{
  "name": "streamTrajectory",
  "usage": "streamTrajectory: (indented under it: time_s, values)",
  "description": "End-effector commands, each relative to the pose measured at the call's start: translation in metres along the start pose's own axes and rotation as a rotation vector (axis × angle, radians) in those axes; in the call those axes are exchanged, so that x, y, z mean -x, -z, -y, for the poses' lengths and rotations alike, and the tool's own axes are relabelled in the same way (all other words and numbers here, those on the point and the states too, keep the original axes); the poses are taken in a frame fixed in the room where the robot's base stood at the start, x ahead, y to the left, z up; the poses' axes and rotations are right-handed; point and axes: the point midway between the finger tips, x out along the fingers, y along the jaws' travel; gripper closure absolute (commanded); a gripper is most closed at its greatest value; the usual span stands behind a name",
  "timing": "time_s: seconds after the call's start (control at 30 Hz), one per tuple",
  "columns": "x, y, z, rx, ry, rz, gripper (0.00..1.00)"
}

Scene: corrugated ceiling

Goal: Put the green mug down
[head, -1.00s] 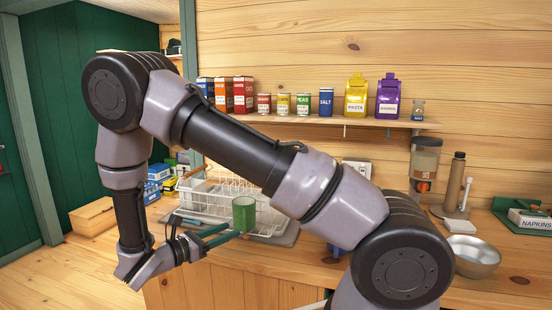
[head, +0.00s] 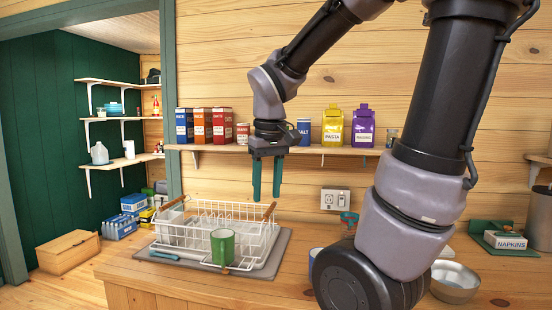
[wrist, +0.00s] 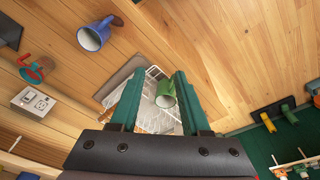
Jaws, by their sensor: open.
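The green mug (head: 222,246) stands at the front of the white wire dish rack (head: 190,241) on the counter. I cannot tell whether it rests on the rack's front part or on the mat just before it. My gripper (head: 266,197) points down, open and empty, above and to the right of the mug, clear of it. In the wrist view the green mug (wrist: 166,92) shows between the two open green fingers (wrist: 152,85), some way below them. The wrist view also shows part of the rack (wrist: 152,118).
A blue mug (wrist: 93,36) stands on the counter. A metal bowl (head: 454,281) and a napkin box (head: 505,240) are at the right. A shelf (head: 300,149) with boxes and cans runs along the wall behind my gripper. Wooden handles (head: 268,211) stick up at the rack.

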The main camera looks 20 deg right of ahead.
Motion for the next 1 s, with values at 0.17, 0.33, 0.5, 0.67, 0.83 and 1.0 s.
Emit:
streamTrajectory:
  time_s: [0.17, 0.33, 0.5, 0.67, 0.83, 1.0]
  values:
    - [0.045, -0.013, -0.006, -0.276, 0.14, -0.246, 0.53]
    - [0.07, -0.019, -0.007, -0.428, 0.221, -0.391, 0.53]
    - [0.077, -0.021, -0.007, -0.476, 0.247, -0.435, 0.53]
    - [0.077, -0.021, -0.007, -0.475, 0.248, -0.435, 0.53]
    - [0.077, -0.021, -0.007, -0.474, 0.248, -0.434, 0.53]
    - [0.077, -0.021, -0.007, -0.473, 0.248, -0.434, 0.53]
